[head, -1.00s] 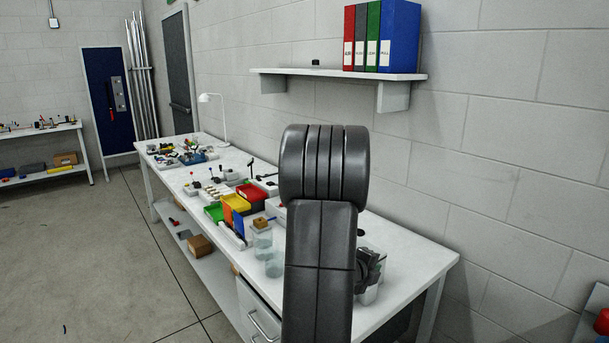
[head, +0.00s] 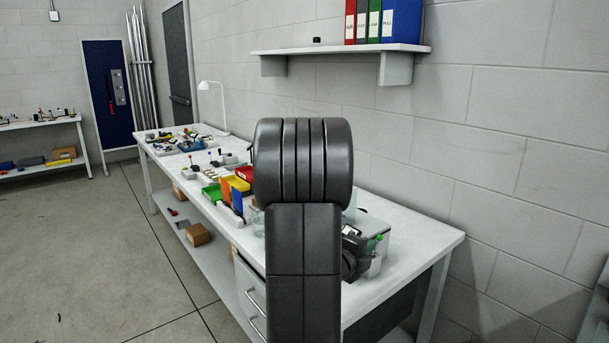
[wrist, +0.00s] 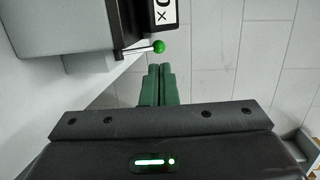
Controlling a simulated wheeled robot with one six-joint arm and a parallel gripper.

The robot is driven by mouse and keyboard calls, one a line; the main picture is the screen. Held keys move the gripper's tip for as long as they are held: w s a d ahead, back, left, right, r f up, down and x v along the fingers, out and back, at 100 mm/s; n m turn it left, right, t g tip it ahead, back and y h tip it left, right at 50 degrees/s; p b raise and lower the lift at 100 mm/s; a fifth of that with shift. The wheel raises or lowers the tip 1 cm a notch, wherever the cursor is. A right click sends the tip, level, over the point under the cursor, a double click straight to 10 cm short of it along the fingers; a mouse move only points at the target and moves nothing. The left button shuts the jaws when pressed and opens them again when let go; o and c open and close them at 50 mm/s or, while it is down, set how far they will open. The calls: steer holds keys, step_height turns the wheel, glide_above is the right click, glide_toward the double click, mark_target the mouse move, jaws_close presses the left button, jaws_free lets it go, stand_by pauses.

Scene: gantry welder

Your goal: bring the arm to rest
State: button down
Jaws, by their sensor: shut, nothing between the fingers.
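My arm (head: 304,250) rises dark and upright in the middle of the head view, in front of the long white workbench (head: 415,240). It hides part of the bench top. In the wrist view the two green fingers of my gripper (wrist: 159,67) are together, with nothing between them. A small green ball (wrist: 159,46) on a thin rod shows just beyond the fingertips. I cannot tell from this view how far it is from them.
A grey box-like thing (wrist: 60,25) fills the wrist view's upper left. Coloured bins, including a green one (head: 211,193), stand on the bench. A wall shelf (head: 340,49) holds binders above it. Open floor (head: 80,250) lies to the left.

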steer(key=f+t+h+b, duration=0.1)
steer(key=b, duration=0.1)
steer(key=s+a+f+t+h+b, duration=0.1)
steer(key=b, duration=0.2)
steer(key=shift+a+n+t, duration=0.15)
steer(key=shift+n+t, duration=0.15)
steer(key=shift+n, duration=0.1)
steer(key=shift+r, duration=0.1)
